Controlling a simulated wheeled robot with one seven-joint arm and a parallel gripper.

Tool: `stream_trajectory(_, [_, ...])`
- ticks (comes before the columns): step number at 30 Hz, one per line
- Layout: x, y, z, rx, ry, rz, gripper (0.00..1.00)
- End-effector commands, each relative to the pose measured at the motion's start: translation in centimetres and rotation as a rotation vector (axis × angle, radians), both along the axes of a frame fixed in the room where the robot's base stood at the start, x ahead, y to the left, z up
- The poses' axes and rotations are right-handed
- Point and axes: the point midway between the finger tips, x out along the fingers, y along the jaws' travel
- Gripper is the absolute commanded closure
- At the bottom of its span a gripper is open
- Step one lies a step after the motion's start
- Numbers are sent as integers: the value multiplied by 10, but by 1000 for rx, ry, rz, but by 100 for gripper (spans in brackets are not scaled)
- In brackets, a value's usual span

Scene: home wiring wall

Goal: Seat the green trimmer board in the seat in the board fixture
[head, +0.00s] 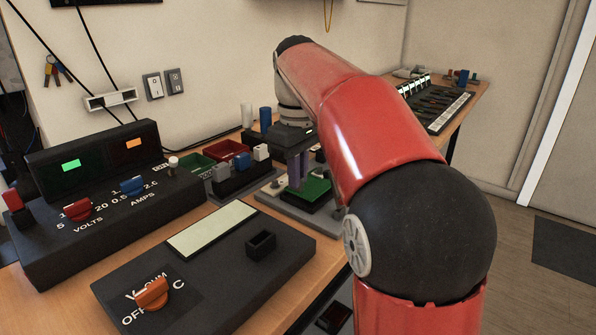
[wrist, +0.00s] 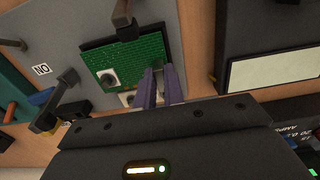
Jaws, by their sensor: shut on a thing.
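The green trimmer board (head: 318,187) is at the board fixture (head: 283,207), a flat grey plate on the bench. In the wrist view the board (wrist: 140,58) shows a dark border and a small grey trimmer (wrist: 107,77) near one corner. My gripper (head: 297,180) points down at the board. In the wrist view its two purple fingers (wrist: 162,85) are close together at the board's edge and shut on the board. A dark clamp arm (wrist: 125,25) reaches over the board's upper edge. The seat is hidden beneath the board, and I cannot tell whether the board lies flat in it.
A second clamp arm (wrist: 55,95) stands left of the board in the wrist view. A black meter (head: 180,290) with a pale screen lies in front of the fixture. A volts and amps box (head: 110,215) stands left. Green and red bins (head: 228,150) sit behind.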

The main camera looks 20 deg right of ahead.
Motion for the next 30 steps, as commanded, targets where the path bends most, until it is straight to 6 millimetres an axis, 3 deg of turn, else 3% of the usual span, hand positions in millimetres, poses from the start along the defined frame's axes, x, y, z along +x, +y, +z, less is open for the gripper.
stream_trajectory(20, [0,0,-18,0,0,0,100])
stream_trajectory(21, [0,0,-17,1,-1,0,85])
stream_trajectory(25, [0,0,-16,1,-1,0,68])
stream_trajectory(30, [0,0,-16,0,0,0,64])
